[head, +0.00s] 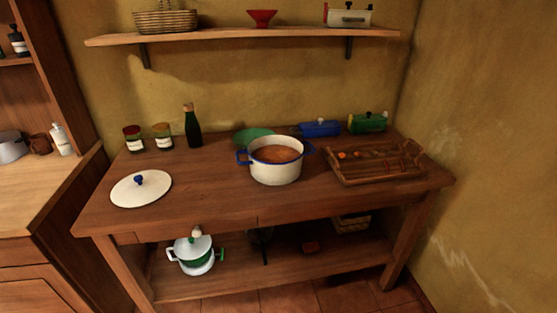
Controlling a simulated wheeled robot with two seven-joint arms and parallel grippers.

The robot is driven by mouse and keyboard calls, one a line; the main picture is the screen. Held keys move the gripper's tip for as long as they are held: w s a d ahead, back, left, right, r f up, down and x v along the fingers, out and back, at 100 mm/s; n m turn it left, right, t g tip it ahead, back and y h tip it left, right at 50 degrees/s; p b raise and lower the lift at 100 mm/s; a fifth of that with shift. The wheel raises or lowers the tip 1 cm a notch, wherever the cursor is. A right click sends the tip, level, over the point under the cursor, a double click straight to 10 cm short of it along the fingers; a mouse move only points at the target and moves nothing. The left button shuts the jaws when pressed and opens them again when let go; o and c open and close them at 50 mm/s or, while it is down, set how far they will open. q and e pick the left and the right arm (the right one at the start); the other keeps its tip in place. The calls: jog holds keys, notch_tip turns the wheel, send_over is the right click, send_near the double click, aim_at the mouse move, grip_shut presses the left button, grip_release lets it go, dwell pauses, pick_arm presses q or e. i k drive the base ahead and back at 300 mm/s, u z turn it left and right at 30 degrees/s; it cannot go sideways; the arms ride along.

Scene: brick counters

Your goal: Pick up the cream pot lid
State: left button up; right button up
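The cream pot lid (141,189) lies flat at the left of the wooden table, with a blue knob on top. A cream pot (275,172) with a blue rim and blue handles stands uncovered near the table's middle, to the right of the lid. It holds something brownish orange. Neither of my grippers shows in the head view.
Behind the lid stand two jars (134,139) (163,137) and a dark bottle (193,126). A wooden tray (400,177) with small items is at the right. The table (205,197) is clear between lid and pot. A lidded pot (192,254) sits on the lower shelf.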

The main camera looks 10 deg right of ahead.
aim_at(138, 189)
jog(key=z, duration=0.55)
jog(key=k, duration=1.35)
jog(key=u, duration=0.05)
jog(key=i, duration=0.5)
jog(key=u, duration=0.65)
jog(key=i, duration=1.4)
jog(key=z, duration=0.8)
